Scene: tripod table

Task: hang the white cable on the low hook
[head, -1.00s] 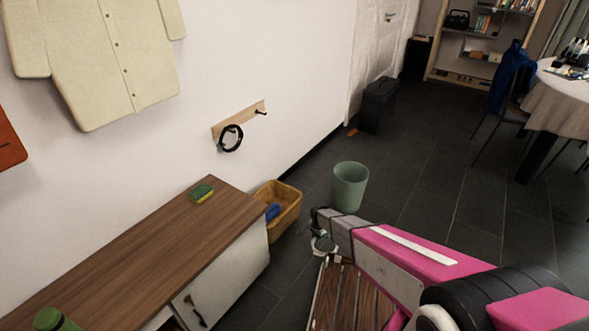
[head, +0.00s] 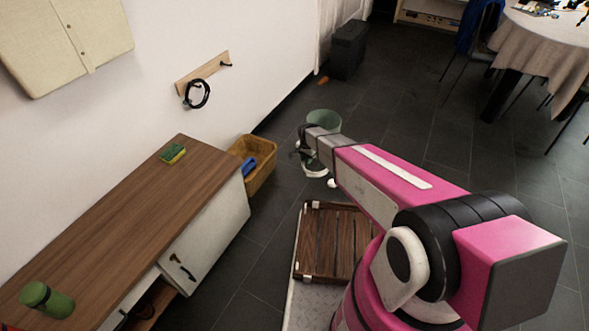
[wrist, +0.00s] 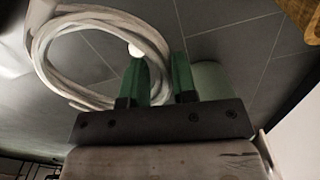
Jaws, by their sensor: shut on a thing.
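My gripper (wrist: 160,78) has green fingers and is shut on the white cable (wrist: 97,13), a loose coil that hangs mostly to the left of the fingers in the wrist view. The exact grip point is hard to see. In the head view the white cable (head: 314,169) hangs below the end of my arm, in front of the green bin. A wooden hook board (head: 203,73) is on the white wall, left of and apart from my gripper. Its right hook (head: 226,65) is bare. A black coil (head: 198,93) hangs at its left end and hides that hook.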

